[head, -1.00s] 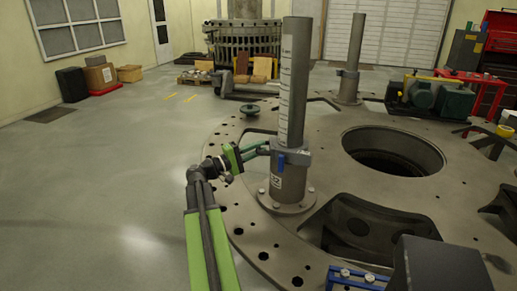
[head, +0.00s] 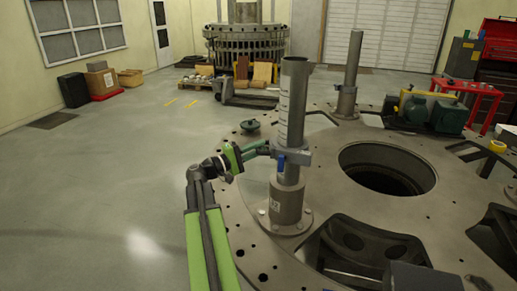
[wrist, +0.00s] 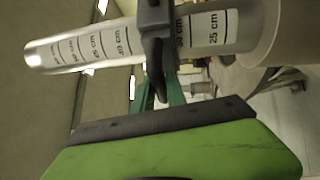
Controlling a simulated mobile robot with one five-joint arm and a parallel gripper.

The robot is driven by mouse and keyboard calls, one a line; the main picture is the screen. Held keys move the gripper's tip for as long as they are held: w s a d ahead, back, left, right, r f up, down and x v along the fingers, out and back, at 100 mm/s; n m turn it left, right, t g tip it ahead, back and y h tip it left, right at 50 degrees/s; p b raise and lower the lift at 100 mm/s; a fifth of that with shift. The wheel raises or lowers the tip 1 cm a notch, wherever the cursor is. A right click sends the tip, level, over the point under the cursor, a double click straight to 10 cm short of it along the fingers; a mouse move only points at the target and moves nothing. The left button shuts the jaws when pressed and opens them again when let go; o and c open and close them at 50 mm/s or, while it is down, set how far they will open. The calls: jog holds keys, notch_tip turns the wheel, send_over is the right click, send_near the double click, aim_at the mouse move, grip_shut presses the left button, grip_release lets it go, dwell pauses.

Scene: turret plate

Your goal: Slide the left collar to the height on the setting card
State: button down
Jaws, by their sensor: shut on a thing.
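The left collar (head: 291,157) is a grey ring around the near upright post (head: 293,95), with a blue lever (head: 280,163) on its front. It sits above the post's base sleeve, with bare post between them. My gripper (head: 262,149) is shut on the collar's side handle from the left. No setting card can be made out.
A second post (head: 353,60) with its own collar (head: 347,90) stands farther back right. The round plate (head: 330,205) has a large central hole and cut-outs. A green knobbed part (head: 250,125) lies at its left edge.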

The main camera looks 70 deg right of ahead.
notch_tip(320, 180, up, 3)
jog(key=shift+r+p, duration=0.1)
jog(key=shift+p, duration=0.7)
jog(key=c, duration=1.3)
grip_release()
jog(key=shift+c, duration=0.2)
jog(key=b+v, duration=0.3)
jog(key=v, duration=1.4)
jog(key=shift+w+a, duration=0.15)
